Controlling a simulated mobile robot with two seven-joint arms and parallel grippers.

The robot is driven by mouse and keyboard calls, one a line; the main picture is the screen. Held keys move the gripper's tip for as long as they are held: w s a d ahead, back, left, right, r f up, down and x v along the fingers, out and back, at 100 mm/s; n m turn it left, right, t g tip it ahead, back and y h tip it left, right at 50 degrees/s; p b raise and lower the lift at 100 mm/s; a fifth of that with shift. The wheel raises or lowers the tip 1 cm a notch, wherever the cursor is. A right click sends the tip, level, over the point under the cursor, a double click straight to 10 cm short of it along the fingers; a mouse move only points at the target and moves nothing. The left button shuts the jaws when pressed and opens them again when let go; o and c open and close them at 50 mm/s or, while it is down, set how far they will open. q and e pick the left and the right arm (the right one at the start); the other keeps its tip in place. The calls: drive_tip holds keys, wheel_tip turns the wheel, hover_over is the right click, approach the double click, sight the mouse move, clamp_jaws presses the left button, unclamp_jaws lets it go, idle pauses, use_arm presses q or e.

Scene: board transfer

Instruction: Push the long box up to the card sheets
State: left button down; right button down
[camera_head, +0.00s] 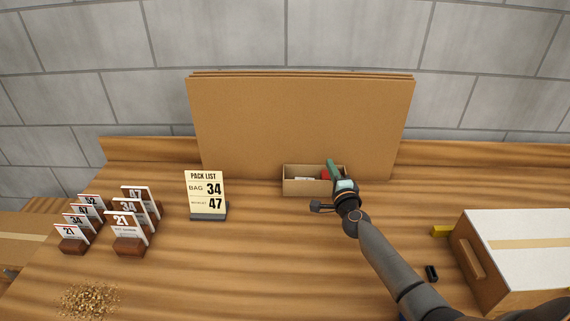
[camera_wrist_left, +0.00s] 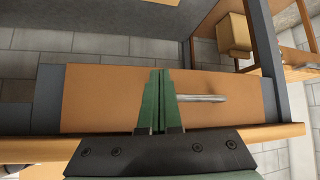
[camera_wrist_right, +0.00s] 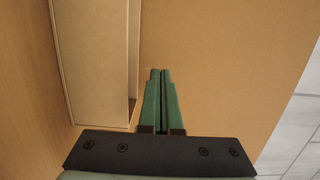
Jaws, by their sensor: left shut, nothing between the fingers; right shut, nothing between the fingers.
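The long box (camera_head: 302,187) is a low, open cardboard box on the table in front of the large brown card sheets (camera_head: 290,120). The sheets stand upright against the back. The head view does not show clearly whether box and sheets touch. My right gripper (camera_head: 331,164) is shut and empty, its green fingers overlapping the box's right end. In the right wrist view its fingertips (camera_wrist_right: 161,72) are beside the box (camera_wrist_right: 85,60), with brown card (camera_wrist_right: 220,60) behind; contact is unclear. My left gripper (camera_wrist_left: 160,72) is shut and empty, and shows only in the left wrist view.
A pack list stand (camera_head: 206,195) is left of the box, with several number cards (camera_head: 124,222) farther left. Brown grains (camera_head: 88,300) lie at the front left. A large carton (camera_head: 520,240), a yellow block (camera_head: 441,231) and a small black item (camera_head: 431,273) are at right.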

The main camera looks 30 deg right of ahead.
drive_tip(key=w+a, duration=0.2)
drive_tip(key=a, duration=0.1)
drive_tip(key=w+a+b, duration=0.1)
drive_tip(key=w+a, duration=0.1)
drive_tip(key=a, duration=0.2)
drive_tip(key=w+a, duration=0.3)
drive_tip(key=a, duration=0.1)
drive_tip(key=shift+w+a, duration=0.1)
drive_tip(key=shift+a, duration=0.05)
